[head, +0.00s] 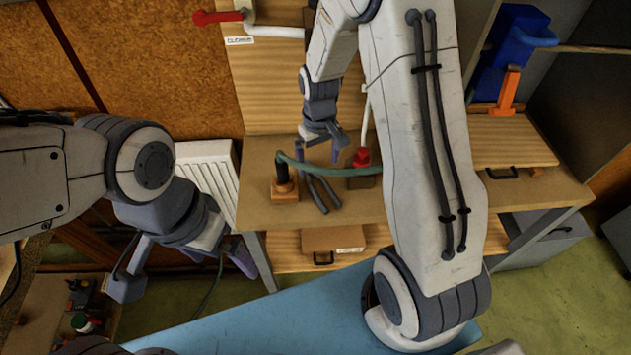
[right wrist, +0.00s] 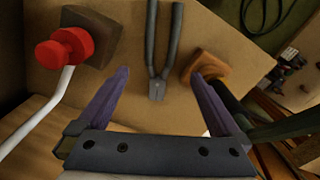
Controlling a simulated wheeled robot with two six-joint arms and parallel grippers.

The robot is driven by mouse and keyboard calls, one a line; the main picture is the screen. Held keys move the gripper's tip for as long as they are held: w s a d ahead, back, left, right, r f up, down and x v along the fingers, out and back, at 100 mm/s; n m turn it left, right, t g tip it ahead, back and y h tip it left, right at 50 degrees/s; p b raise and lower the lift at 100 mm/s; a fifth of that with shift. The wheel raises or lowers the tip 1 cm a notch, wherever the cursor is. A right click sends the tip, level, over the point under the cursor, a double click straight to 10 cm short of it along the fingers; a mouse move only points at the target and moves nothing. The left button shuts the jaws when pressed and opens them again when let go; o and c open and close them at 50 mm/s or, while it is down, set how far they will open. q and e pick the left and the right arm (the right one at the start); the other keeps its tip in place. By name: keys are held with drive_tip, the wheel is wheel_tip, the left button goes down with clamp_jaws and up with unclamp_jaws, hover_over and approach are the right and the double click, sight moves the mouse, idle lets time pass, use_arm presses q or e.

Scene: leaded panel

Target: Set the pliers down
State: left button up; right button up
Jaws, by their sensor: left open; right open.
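The pliers (head: 322,194) lie on the wooden bench top (head: 255,165), dark grey, with both handles pointing toward the bench's front edge. In the right wrist view the pliers (right wrist: 160,50) lie flat, head toward my gripper and handles away. My right gripper (head: 320,147) is open and empty above the bench, behind the pliers. In its wrist view the pliers' head lies between its two purple fingers (right wrist: 158,82), with gaps on both sides. My left gripper (head: 185,274) is open and empty, low on the left, in front of the bench and far from the pliers.
Left of the pliers stands an orange block (head: 284,190) with a dark upright piece. Right of them is a red knob (head: 361,157) on a brown block with a white pipe. A green hose (head: 325,171) runs between these. The bench front shows bare wood.

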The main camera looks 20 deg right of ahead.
sight(318, 187)
wheel_tip(318, 187, down, 3)
drive_tip(key=shift+d+r, duration=0.1)
drive_tip(key=shift+r, duration=0.1)
wheel_tip(318, 187, down, 4)
drive_tip(key=shift+r+p, duration=0.1)
drive_tip(key=shift+p, duration=1.05)
drive_tip(key=shift+f, duration=0.7)
clamp_jaws()
drive_tip(key=shift+r, duration=0.1)
